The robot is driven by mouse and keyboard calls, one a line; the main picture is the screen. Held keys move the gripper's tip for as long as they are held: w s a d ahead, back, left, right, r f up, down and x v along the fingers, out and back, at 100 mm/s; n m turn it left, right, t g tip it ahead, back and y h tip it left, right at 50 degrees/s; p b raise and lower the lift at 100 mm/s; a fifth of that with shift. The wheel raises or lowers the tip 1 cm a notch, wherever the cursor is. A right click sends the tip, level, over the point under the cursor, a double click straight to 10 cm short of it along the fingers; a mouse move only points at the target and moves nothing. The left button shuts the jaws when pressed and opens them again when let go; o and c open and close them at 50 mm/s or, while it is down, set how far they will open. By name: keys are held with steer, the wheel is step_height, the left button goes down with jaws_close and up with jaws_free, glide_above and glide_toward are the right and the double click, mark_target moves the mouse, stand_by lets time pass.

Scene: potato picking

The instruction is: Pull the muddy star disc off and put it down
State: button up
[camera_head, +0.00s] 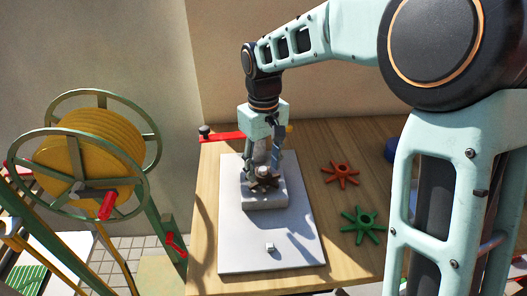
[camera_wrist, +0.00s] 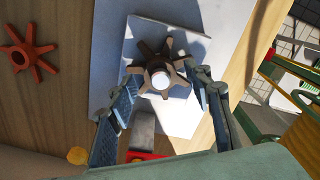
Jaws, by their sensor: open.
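The muddy star disc (camera_wrist: 160,70) is dark brown with several arms and a pale round hub or shaft end at its centre. In the head view the disc (camera_head: 262,181) sits on a grey block (camera_head: 265,199) on a white board (camera_head: 246,256). My gripper (camera_wrist: 168,100) is open, with its fingers apart on either side of the disc's near part in the wrist view. In the head view my gripper (camera_head: 263,165) points down over the disc and partly hides it. I cannot tell whether a finger touches it.
An orange star disc (camera_head: 340,174) and a green star disc (camera_head: 363,225) lie on the wooden table right of the board. A small pale cube (camera_head: 270,247) lies on the board. A red bar (camera_head: 225,138) is behind. A yellow drum machine (camera_head: 92,150) stands left.

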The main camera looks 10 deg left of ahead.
steer(key=shift+f, duration=0.85)
steer(key=shift+c, duration=0.2)
steer(key=c, duration=1.2)
steer(key=shift+o, duration=0.2)
steer(key=shift+r, duration=0.1)
steer(key=shift+r+p, duration=2.5)
steer(key=shift+r, duration=0.5)
steer(key=shift+r+p, duration=1.25)
steer(key=shift+r, duration=0.25)
